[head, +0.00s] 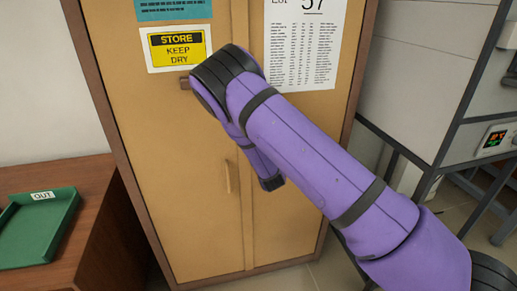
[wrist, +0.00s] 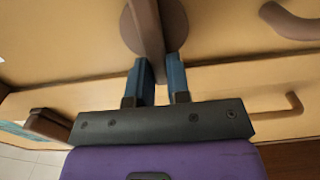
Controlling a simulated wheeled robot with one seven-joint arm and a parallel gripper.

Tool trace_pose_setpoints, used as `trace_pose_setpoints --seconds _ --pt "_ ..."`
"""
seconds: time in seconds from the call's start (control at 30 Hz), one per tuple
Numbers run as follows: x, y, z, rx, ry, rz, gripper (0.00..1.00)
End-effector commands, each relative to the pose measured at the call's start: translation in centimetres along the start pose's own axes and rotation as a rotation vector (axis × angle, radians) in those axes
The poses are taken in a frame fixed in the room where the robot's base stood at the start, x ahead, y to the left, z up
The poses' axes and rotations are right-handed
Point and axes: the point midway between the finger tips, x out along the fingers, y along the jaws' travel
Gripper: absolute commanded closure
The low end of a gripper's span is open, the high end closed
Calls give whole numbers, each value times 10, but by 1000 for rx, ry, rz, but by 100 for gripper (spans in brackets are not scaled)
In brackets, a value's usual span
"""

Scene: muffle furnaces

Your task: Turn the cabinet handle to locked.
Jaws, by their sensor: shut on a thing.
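The tan cabinet (head: 180,135) has two doors and a brown frame. In the wrist view the brown cabinet handle (wrist: 147,28) is a bar over a round base plate. My gripper (wrist: 160,75) has its two blue fingers on either side of the bar, shut on it near its lower end in that view. In the head view my purple arm reaches across the cabinet front and hides the gripper and most of the handle area. A short brown piece (head: 184,82) shows left of my wrist; I cannot tell whether it is the handle's end.
A slim pull (head: 227,177) is on the left door. A yellow "STORE KEEP DRY" sign (head: 179,47) and a printed list (head: 303,45) are on the doors. A green tray (head: 40,232) lies on a brown table at left. Grey furnace equipment (head: 425,75) stands at right.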

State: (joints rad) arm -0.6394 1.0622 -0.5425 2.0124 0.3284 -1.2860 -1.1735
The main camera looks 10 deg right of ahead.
Motion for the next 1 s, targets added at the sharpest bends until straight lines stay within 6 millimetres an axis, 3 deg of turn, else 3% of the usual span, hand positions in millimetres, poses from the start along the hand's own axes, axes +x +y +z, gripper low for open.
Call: trace_pose_setpoints --seconds 0.47,0.5,0.6,1.0 --pt "0 -1 0 -16 0 -3 100" --pt "0 -2 0 -16 0 -3 81" --pt "0 -1 0 -15 0 -2 58" --pt "-8 -1 0 -15 0 -2 57"
